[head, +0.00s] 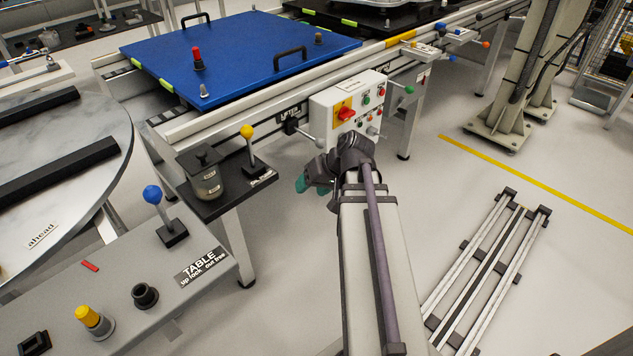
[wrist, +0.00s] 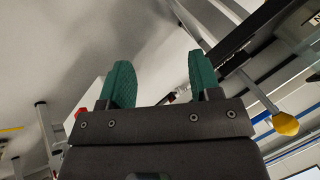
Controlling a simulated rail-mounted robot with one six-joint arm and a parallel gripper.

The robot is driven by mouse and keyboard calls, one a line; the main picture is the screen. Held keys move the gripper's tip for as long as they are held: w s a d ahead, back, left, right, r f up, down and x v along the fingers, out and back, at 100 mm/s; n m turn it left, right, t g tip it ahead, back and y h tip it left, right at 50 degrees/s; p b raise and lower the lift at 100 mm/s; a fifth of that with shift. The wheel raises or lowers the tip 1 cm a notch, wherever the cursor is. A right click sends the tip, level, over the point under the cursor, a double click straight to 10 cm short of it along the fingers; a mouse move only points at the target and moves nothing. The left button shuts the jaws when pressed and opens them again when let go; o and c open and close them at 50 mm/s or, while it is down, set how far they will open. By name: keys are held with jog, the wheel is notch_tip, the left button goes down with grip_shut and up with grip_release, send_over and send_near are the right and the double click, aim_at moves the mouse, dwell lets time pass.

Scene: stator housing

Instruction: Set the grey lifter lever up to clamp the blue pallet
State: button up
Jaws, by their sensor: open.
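The blue pallet (head: 235,55) lies flat on the rail frame at the upper left of the head view, with two black handles. The grey lifter lever (head: 309,136) sticks out from the frame's front beside the LIFTER label, its grey knob pointing right and slightly down toward the viewer. My gripper (head: 311,187) is below and in front of that lever, apart from it, near the control box. In the wrist view its two green fingers (wrist: 162,82) are spread with nothing between them. I cannot clearly make out the grey lever in the wrist view.
A white control box (head: 348,106) with a red knob is right beside the lever. A yellow-knobbed lever (head: 249,148) stands on a dark shelf to the left; a yellow knob (wrist: 285,123) shows in the wrist view. A blue-knobbed lever (head: 158,205) is on the grey TABLE panel.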

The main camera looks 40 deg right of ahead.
jog(key=w+d+f+n+t+b, duration=0.1)
jog(key=w+d+f+t+b, duration=0.1)
jog(key=d+f+t+b, duration=0.5)
jog(key=n+t+h+b, duration=0.2)
jog(key=n+t, duration=0.3)
send_near(320, 142)
jog(key=w+d+f, duration=0.1)
jog(key=w, duration=0.1)
jog(key=shift+y, duration=0.4)
jog(key=w, duration=0.3)
jog(key=w+a, duration=0.1)
jog(key=w, duration=0.3)
jog(key=w+a, duration=0.1)
jog(key=w, duration=0.2)
jog(key=shift+w, duration=0.15)
jog(key=shift+c, duration=0.2)
grip_shut()
